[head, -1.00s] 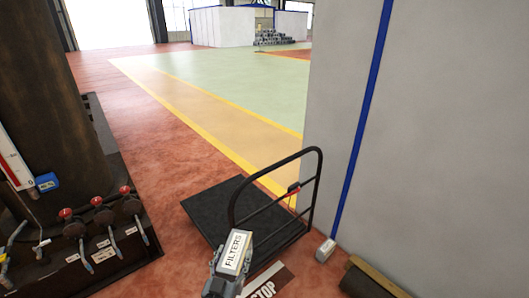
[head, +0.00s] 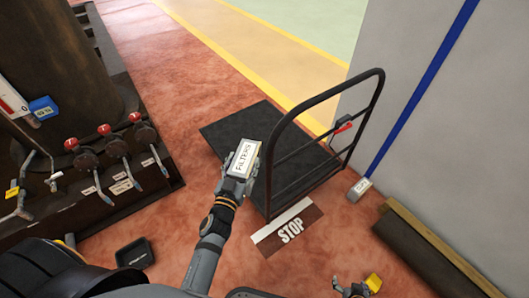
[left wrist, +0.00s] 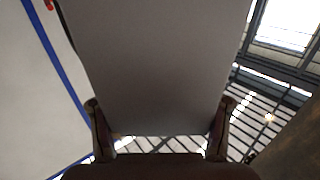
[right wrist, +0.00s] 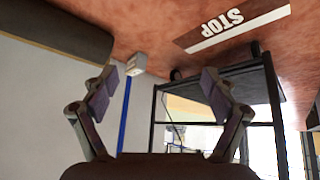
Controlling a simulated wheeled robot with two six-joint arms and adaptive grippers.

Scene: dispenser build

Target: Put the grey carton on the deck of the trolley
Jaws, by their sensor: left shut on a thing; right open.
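The grey carton (head: 244,158), with a white top label reading FILTERS, is held in my left gripper (head: 238,176). In the left wrist view the carton (left wrist: 155,70) fills the middle between the two fingers. In the head view it appears over the near left part of the trolley's black deck (head: 235,126); its height above the deck is hard to tell. The trolley's push handle (head: 320,95) stands on the right side, with a red lever on it. My right gripper (head: 355,288) is low at the bottom right, open and empty; its fingers show apart in the right wrist view (right wrist: 160,95).
A floor sign reading STOP (head: 288,228) lies in front of the trolley. A bench with red-knobbed levers (head: 118,150) stands left. A black tray (head: 134,253) is on the floor. A grey wall (head: 460,120), a small box (head: 360,190) and a dark roll with a plank (head: 430,250) are right.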

